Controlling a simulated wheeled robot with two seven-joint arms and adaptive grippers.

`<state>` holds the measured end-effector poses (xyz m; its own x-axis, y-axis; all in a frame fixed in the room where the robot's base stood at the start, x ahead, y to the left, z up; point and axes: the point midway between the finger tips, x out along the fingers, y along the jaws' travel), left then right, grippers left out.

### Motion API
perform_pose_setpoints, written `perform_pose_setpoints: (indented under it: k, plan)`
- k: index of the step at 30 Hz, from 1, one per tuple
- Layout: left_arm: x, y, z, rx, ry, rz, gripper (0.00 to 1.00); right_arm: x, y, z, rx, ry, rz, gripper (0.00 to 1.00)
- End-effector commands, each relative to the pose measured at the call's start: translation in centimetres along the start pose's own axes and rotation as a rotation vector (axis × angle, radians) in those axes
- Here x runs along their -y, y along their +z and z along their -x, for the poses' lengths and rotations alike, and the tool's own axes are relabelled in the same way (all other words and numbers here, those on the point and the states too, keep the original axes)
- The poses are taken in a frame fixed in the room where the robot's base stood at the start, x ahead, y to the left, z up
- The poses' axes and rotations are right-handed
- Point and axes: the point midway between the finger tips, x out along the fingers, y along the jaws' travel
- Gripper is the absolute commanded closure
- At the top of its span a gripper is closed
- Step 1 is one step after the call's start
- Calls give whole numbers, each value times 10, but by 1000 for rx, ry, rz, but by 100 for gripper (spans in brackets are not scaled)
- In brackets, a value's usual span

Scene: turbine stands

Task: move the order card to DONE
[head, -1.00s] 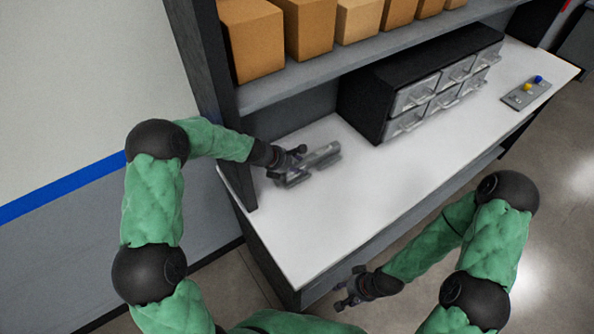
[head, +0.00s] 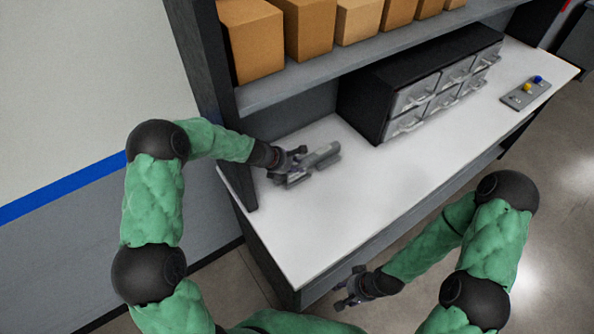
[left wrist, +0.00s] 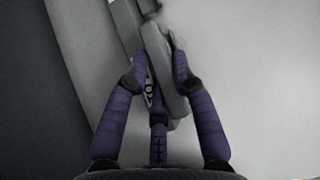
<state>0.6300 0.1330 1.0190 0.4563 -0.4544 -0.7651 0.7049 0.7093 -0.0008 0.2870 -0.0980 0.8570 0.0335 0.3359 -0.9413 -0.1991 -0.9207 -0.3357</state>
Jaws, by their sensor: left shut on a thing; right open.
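My left gripper (head: 296,161) is down at a grey slotted holder (head: 324,155) on the left part of the white worktop. In the left wrist view my left gripper (left wrist: 161,62) has its purple fingers closed in around the grey holder (left wrist: 170,88). A small pale patch with dark print (left wrist: 149,93) shows between the fingers; it seems to be part of the order card, mostly hidden. I cannot read any DONE mark. My right gripper (head: 345,288) is open and empty, in front of the worktop's near edge.
A black drawer unit (head: 362,103) with clear drawers stands at the back of the worktop (head: 400,185). A small panel with blue and yellow knobs (head: 520,97) lies at the right. Cardboard boxes (head: 250,45) stand on the shelf above. The middle worktop is clear.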

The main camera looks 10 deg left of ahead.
Motion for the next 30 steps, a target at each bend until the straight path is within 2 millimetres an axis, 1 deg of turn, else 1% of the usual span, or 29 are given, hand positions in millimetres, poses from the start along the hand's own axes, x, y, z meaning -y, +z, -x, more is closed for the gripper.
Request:
perform_pose_setpoints:
  k: [18, 25, 30]
  plan:
    - [-1, 9, 10, 1, 1, 0, 100, 4, 0, 13, 0, 0, 0, 51]
    - [0, 8, 10, 0, 1, 0, 100, 4, 0, 12, 0, 0, 0, 51]
    - [0, 13, 16, 0, 1, 0, 100, 7, 1, 19, 0, 0, 0, 51]
